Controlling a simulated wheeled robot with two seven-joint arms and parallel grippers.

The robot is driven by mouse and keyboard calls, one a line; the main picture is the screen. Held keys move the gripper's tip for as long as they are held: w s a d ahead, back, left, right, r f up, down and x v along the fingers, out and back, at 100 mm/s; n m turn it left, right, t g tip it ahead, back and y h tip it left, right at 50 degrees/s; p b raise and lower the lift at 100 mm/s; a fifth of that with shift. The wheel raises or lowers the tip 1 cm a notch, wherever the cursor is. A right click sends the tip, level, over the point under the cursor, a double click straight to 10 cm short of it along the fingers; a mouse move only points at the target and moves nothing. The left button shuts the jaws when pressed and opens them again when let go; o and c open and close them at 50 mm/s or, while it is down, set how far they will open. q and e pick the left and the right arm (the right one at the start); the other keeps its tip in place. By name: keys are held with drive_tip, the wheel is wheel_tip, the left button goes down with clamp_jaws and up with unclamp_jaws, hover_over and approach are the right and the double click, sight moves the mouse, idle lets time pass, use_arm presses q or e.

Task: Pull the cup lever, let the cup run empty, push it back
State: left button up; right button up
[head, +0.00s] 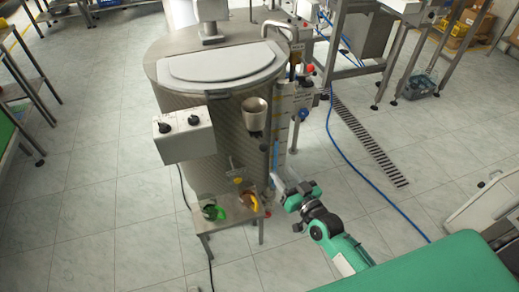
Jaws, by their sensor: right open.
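The cap feeder (185,95) is a large steel drum with a pale lid. A small grey cup (254,114) is mounted on its front right side, upright; its contents are too small to tell. Below the cup, small fittings show at the drum front, and I cannot tell which part is the lever. My right gripper (277,182) is open at the drum's lower right, below and right of the cup, close to a post. My left gripper is not in view.
A grey control box (183,134) with two dark knobs sticks out at the drum's front left. A low stand (232,220) with green and yellow items is in front of the drum. A blue hose (365,178) lies on the tiled floor at right. Free floor lies at left.

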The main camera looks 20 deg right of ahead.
sight(266, 149)
drive_tip(key=p+x, duration=0.1)
drive_tip(key=x, duration=1.1)
drive_tip(key=shift+f, duration=0.1)
drive_tip(key=shift+w+a, duration=0.15)
drive_tip(key=shift+w, duration=0.45)
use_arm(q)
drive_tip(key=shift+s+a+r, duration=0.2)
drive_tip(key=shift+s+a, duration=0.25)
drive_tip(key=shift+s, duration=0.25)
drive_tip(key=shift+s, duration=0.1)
